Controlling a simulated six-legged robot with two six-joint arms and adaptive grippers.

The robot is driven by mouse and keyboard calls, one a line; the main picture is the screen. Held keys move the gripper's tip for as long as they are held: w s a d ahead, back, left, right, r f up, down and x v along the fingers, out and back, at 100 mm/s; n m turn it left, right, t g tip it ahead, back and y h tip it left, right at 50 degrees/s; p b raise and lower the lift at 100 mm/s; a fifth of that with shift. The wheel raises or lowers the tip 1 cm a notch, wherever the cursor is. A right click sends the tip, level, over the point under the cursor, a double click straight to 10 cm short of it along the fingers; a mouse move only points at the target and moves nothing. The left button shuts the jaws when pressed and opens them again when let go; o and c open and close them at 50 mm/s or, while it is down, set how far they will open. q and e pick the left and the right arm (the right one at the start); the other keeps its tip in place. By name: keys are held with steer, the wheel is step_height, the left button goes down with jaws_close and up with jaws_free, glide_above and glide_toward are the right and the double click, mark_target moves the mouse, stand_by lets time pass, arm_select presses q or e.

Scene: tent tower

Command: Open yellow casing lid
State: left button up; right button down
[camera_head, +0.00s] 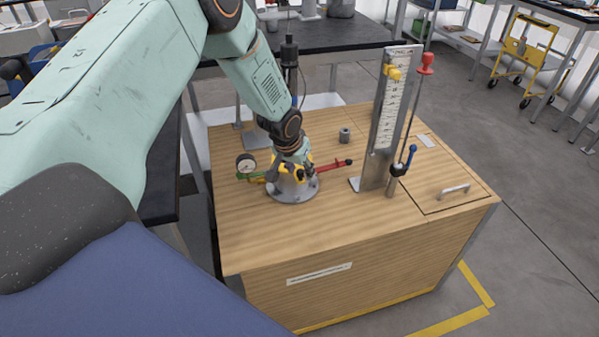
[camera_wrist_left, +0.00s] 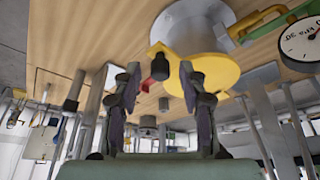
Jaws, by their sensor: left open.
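The casing (camera_head: 292,192) is a round grey metal body on a flanged base, standing on the wooden bench top. Yellow parts of its lid (camera_head: 271,176) show around my left gripper (camera_head: 297,166), which comes down over it and hides much of it. In the left wrist view the yellow lid (camera_wrist_left: 212,72) is a flat rounded plate beside the grey casing (camera_wrist_left: 190,22). There my left gripper (camera_wrist_left: 159,75) is open, its two fingers apart, with the lid's edge behind the right-hand finger. I cannot tell whether the fingers touch the lid. My right gripper is not in view.
A red handle (camera_head: 332,165) reaches out right of the casing, and a round dial gauge (camera_head: 246,163) is to its left. A tall scale plate (camera_head: 390,115) and a blue-tipped lever (camera_head: 404,160) stand further right. The front of the bench top (camera_head: 340,222) is clear.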

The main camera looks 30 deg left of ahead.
arm_select(q)
jaws_close()
stand_by(0.5)
stand_by(0.3)
